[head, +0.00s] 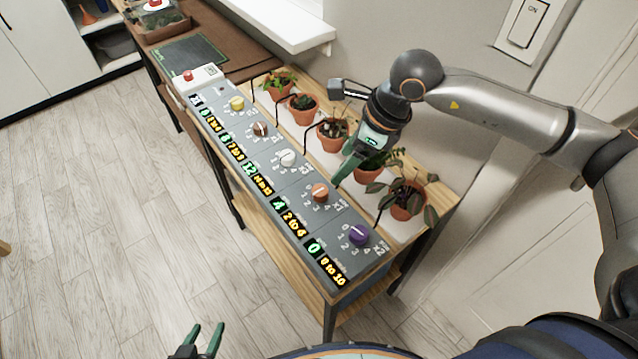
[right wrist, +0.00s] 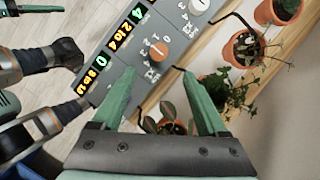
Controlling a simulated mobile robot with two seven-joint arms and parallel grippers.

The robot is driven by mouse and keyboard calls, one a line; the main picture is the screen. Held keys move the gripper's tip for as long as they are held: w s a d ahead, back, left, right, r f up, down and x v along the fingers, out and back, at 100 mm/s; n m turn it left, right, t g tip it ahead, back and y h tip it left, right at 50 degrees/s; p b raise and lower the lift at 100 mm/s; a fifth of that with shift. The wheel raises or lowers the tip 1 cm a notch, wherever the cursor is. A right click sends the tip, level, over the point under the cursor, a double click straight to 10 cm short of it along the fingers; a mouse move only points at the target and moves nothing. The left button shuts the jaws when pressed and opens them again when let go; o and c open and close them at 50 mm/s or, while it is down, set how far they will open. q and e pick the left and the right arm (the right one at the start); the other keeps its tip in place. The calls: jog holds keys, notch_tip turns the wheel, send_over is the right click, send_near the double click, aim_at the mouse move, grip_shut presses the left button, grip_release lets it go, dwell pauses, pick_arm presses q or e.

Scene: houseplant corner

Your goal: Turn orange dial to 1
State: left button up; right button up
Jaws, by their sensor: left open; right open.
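The orange dial (head: 319,192) sits on the grey control panel (head: 262,178), between a white dial and a purple dial. The display beside it reads a green 4 with "2 to 6" in yellow. In the right wrist view the orange dial (right wrist: 159,52) lies beyond and between my fingertips, apart from them. My right gripper (head: 347,166) is open and empty, above the plant side of the panel near the orange dial. Its green fingers (right wrist: 160,78) point toward the dial. My left gripper (head: 207,334) is open and empty, low over the floor, away from the panel.
Other dials are the purple (head: 358,235), white (head: 287,158), brown (head: 260,129) and yellow (head: 236,103). Several potted plants (head: 408,200) stand in a row right behind the panel, close to my right gripper. The floor (head: 130,220) to the left is clear.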

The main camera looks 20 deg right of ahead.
aim_at(320, 190)
jog(key=x, duration=1.1)
jog(key=shift+c, duration=0.3)
grip_shut()
